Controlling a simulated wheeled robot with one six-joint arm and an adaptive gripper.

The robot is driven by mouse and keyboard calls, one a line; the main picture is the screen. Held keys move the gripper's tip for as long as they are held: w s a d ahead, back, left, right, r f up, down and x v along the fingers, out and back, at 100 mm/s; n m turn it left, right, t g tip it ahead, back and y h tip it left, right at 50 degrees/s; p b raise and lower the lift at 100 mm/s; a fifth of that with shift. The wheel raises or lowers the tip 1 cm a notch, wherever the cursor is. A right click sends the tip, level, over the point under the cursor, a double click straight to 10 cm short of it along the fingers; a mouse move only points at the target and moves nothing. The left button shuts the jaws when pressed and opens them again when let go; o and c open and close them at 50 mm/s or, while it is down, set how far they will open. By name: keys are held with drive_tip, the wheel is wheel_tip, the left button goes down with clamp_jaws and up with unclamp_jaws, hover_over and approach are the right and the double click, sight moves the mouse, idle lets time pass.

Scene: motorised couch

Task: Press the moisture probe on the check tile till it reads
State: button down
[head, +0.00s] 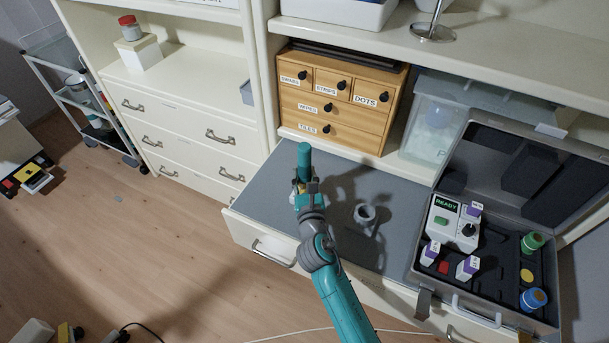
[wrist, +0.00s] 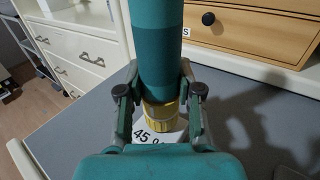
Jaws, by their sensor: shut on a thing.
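The moisture probe is a teal cylinder (head: 304,155) with a yellow lower end, standing roughly upright in my gripper (head: 307,190). In the wrist view, the fingers of my gripper (wrist: 160,105) are shut on the probe (wrist: 160,50) from both sides, just above its yellow end. A white check tile (wrist: 172,136) with black print, "45" and a partly hidden sign, shows directly beneath the yellow end. The gripper covers much of the tile. I cannot tell whether the probe touches it. No reading on the probe is visible.
An open case (head: 470,303) with a unit reading READY (head: 446,204) and several bottles stands further right. A wooden drawer box (head: 340,100) stands behind.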

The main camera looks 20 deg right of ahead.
sight(305, 166)
drive_tip(key=shift+f, duration=0.6)
idle(1.2)
drive_tip(key=shift+r, duration=3.6)
